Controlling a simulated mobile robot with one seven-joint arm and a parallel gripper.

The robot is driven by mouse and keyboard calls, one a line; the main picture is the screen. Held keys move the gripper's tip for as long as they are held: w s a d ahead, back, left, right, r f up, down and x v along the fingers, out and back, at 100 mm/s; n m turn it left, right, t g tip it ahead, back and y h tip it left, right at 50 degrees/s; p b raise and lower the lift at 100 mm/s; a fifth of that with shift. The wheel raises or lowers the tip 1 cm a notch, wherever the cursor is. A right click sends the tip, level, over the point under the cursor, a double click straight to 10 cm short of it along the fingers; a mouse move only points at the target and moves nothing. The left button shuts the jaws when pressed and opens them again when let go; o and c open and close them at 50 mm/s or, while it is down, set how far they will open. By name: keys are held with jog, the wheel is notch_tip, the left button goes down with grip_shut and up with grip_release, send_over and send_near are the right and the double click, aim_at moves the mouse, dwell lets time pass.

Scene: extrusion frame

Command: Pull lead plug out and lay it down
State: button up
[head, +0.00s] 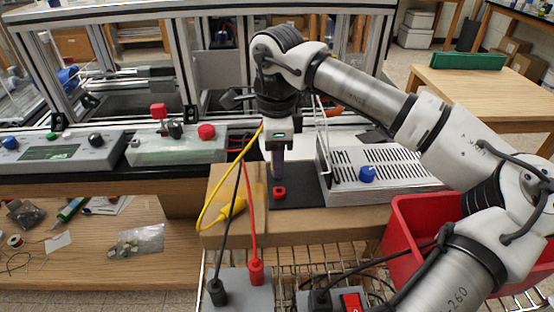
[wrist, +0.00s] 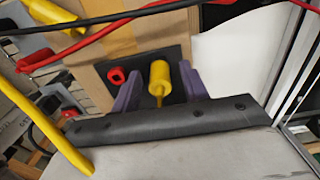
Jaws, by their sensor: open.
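In the head view my gripper (head: 278,176) points down over a black plate (head: 302,193) on a cardboard-brown block. In the wrist view my gripper (wrist: 160,68) is open, with its purple fingers apart. A yellow plug (wrist: 159,79) with a thin tail shows between the fingers, over the black plate; I cannot tell whether they touch it. In the head view the gripper hides this spot. A red ring-shaped socket (head: 280,192) is beside it, also in the wrist view (wrist: 117,76). Another yellow plug-like piece (head: 233,208) is at the block's left front, on a yellow lead (head: 206,205).
Black and red leads run from grey boxes (head: 240,287) in front. A vented grey unit with a blue knob (head: 367,174) stands close right of the plate. A red bin (head: 410,225) is at the right. Control boxes (head: 177,150) stand at the left beneath the metal frame.

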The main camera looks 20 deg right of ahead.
grip_shut()
jog(key=shift+r, duration=0.1)
jog(key=shift+r+p, duration=2)
jog(key=shift+r, duration=0.95)
